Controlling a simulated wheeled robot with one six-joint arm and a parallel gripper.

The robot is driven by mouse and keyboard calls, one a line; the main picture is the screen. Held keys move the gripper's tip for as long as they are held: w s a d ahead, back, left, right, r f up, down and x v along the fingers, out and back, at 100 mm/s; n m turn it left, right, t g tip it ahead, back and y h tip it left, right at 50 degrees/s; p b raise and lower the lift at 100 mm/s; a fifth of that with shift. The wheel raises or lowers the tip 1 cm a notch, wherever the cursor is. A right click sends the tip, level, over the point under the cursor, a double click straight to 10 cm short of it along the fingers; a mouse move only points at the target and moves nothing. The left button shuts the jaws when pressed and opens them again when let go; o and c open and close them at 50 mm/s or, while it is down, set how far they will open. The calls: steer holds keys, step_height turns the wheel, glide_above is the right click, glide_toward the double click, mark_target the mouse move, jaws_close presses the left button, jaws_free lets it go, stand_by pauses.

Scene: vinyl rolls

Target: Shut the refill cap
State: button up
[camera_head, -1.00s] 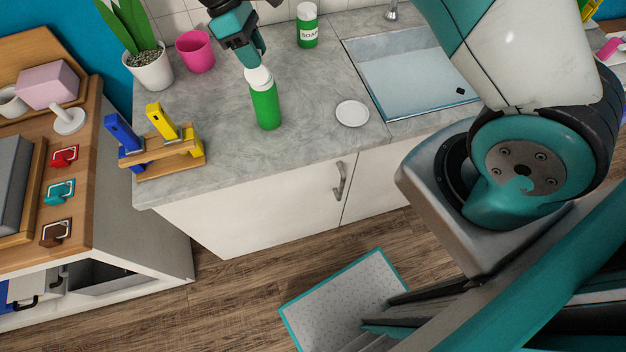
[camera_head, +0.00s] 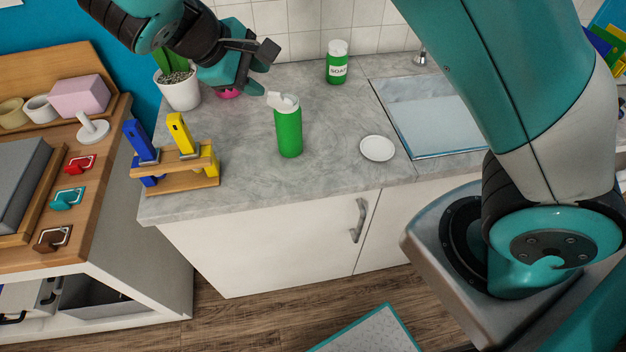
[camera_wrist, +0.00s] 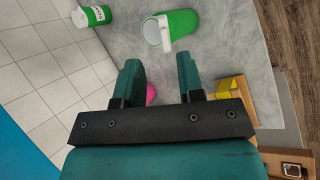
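The green bottle (camera_head: 288,132) stands upright on the grey counter. Its white cap (camera_head: 283,101) has a part tilted up toward the left, so it looks open. In the wrist view the bottle (camera_wrist: 182,24) is at the top, with a round white cap part (camera_wrist: 156,32) at its left end. My gripper (camera_head: 262,72) is above and left of the bottle, apart from it. In the wrist view its two fingers (camera_wrist: 160,76) are spread with nothing between them.
A soap bottle (camera_head: 337,68) stands behind, a white dish (camera_head: 377,148) to the right near the sink (camera_head: 440,118). A wooden rack (camera_head: 178,182) with blue and yellow pieces is left. Counter before the bottle is clear.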

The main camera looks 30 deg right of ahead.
steer(key=p+v, duration=0.4)
steer(key=v, duration=0.8)
steer(key=s+d+f+y+b, duration=0.35)
steer(key=d+f+b, duration=0.4)
steer(key=b, duration=0.25)
steer(key=s+f+y+b, duration=0.3)
steer(key=s, duration=0.5)
steer(key=s+f+m+g+y+b, duration=0.1)
steer(key=s+f+y+b, duration=0.3)
steer(key=s, duration=0.4)
steer(key=shift+s+a, duration=0.15)
steer(key=shift+a, duration=0.1)
steer(key=shift+f, duration=0.1)
